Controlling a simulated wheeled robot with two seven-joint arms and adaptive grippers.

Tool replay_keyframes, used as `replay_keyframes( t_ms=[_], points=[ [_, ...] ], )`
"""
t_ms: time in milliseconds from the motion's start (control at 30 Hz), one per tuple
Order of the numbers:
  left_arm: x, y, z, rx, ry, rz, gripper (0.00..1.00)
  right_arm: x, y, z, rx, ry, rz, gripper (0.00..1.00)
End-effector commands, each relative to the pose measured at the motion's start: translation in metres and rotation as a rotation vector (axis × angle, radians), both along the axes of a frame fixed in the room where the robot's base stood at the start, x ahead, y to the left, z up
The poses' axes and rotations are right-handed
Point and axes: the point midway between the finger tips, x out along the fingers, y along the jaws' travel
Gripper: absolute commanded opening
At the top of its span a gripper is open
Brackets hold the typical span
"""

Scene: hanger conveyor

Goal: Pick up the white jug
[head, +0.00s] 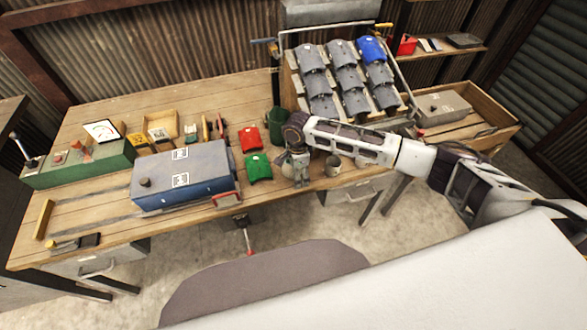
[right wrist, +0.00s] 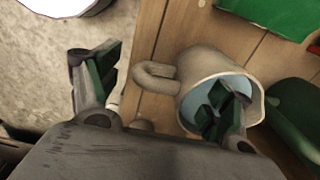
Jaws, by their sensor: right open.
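The white jug (right wrist: 195,75) stands on the wooden bench near its front edge, its handle pointing left in the right wrist view and its pale blue inside showing. In the head view the jug (head: 287,169) is partly hidden by my right gripper (head: 298,168). My right gripper is open in the right wrist view (right wrist: 158,95). One finger is to the left of the handle; the other overlaps the jug's mouth and seems to be inside it. Nothing is visibly gripped. My left gripper is not in view.
Green cloth (head: 258,167), red cloth (head: 249,138) and a dark green bin (head: 278,125) are close by. A blue box (head: 182,176) lies left. A rack (head: 291,88) of grey pieces stands behind.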

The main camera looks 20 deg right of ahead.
Motion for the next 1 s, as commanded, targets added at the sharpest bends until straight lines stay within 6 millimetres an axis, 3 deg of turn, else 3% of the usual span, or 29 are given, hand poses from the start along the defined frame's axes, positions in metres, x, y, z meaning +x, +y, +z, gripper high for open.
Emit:
replay_keyframes(
  t_ms=[467, 1000],
  points=[
    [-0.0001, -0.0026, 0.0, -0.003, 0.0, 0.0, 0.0, 0.0001, 0.0003, -0.0012, 0.0, 0.0, 0.001, 0.79],
    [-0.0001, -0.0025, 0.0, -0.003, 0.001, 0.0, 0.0, -0.0003, 0.0002, -0.0015, 0.0, 0.001, 0.001, 0.12]
  ],
)
